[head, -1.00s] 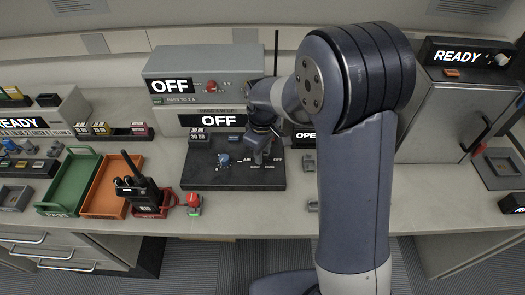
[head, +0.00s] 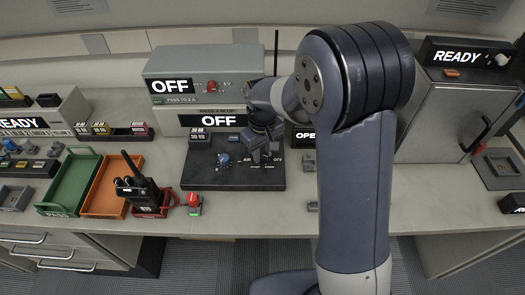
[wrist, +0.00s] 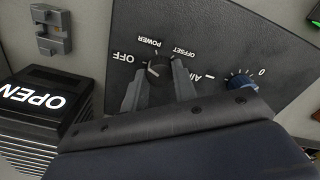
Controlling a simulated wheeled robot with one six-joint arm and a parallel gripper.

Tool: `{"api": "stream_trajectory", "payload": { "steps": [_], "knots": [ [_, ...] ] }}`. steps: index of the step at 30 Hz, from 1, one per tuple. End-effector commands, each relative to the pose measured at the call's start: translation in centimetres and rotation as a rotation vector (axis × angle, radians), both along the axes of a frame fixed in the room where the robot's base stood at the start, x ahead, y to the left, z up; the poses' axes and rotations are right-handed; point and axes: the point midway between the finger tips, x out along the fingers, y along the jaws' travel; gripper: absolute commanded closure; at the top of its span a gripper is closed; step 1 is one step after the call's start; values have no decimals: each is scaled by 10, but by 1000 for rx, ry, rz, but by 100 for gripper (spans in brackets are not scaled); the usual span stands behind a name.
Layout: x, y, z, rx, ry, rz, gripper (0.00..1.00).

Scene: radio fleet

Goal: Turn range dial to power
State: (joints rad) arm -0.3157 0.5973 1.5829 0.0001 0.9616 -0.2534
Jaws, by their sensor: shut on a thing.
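The range dial (wrist: 158,69) is a small black knob on a dark panel (wrist: 215,40), seen in the wrist view. Labels OFF, POWER, OFFSET and AIR are printed around it. A pale mark shows on the knob, but I cannot tell exactly which label it points to. My gripper (wrist: 160,78) is shut on the dial, one grey finger on each side. In the head view my gripper (head: 264,155) is down at the right part of the black panel (head: 215,178), and it hides the dial there.
A blue knob (wrist: 240,82) stands beside the dial; it also shows in the head view (head: 223,160). An OPEN display box (wrist: 45,95) is close by. A handheld radio (head: 138,188), an orange tray (head: 107,188) and a green tray (head: 70,182) lie left.

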Motion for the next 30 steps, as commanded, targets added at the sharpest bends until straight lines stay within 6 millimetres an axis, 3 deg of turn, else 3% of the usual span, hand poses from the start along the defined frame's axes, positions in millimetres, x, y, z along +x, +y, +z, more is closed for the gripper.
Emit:
{"api": "stream_trajectory", "payload": {
  "steps": [15, 30],
  "knots": [
    [0, 0, 1, 0, -1, -454, 96],
    [0, 0, 1, 1, -2, -657, 96]
  ]
}}
